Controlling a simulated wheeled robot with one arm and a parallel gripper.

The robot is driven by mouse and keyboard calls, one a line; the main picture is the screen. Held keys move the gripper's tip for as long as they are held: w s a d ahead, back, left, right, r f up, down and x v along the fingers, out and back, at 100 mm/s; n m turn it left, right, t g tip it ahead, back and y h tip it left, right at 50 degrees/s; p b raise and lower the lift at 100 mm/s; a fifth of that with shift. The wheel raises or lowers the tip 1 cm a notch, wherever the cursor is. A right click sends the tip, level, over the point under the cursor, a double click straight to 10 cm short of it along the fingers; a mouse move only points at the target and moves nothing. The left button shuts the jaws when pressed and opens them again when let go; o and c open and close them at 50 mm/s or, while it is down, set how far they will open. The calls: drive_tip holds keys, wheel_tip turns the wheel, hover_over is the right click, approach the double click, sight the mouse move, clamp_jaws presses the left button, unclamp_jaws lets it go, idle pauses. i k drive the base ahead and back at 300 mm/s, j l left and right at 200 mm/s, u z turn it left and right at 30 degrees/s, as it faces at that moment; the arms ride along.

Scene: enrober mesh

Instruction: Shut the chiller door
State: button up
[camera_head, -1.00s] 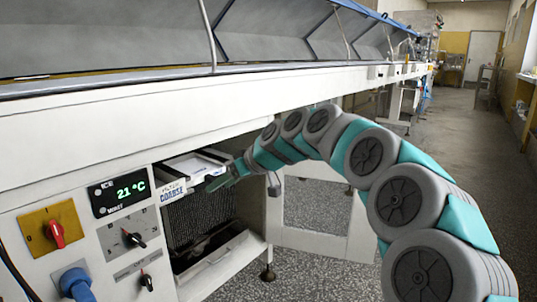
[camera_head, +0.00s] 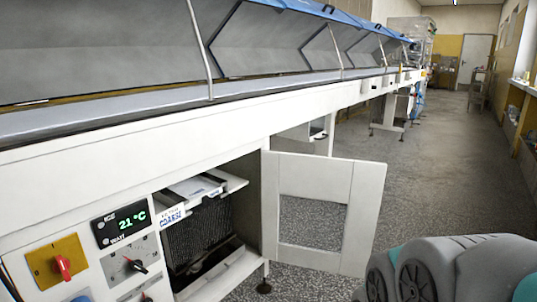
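The chiller door (camera_head: 358,222) is a white frame with a see-through middle. It stands wide open, swung out to the right of the compartment on its hinge side. The chiller opening (camera_head: 202,240) shows a dark mesh inside. A white drawer-like tray (camera_head: 197,187) with a label reading "COARSE" sits at the top of the opening. My gripper is out of the picture. Only grey and teal links of my arm show at the bottom right, apart from the door in the picture.
A control panel (camera_head: 126,222) with a 21 °C display, a red switch (camera_head: 63,267) and knobs is left of the opening. The long white machine (camera_head: 150,140) runs into the distance under raised covers. The speckled floor (camera_head: 430,170) is clear on the right.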

sight(360, 183)
drive_tip(key=u, duration=1.1)
drive_tip(key=i+l+u, duration=0.1)
drive_tip(key=l+u, duration=0.35)
drive_tip(key=l, duration=0.15)
drive_tip(key=l+u, duration=0.5)
drive_tip(key=k+l+u, duration=0.1)
drive_tip(key=l+u, duration=0.35)
drive_tip(key=l, duration=0.25)
drive_tip(key=k+l+u, duration=0.15)
drive_tip(key=l+u, duration=0.3)
drive_tip(key=k+l, duration=0.2)
drive_tip(key=l, duration=0.25)
drive_tip(key=k+l+u, duration=0.1)
drive_tip(key=l, duration=0.35)
drive_tip(key=k+l, duration=0.25)
drive_tip(key=l, duration=0.15)
drive_tip(key=k+l+u, duration=0.1)
drive_tip(key=l, duration=0.35)
drive_tip(key=k+l, duration=0.3)
drive_tip(key=k+l+u, duration=0.1)
drive_tip(key=k+l, duration=0.15)
drive_tip(key=l, duration=0.25)
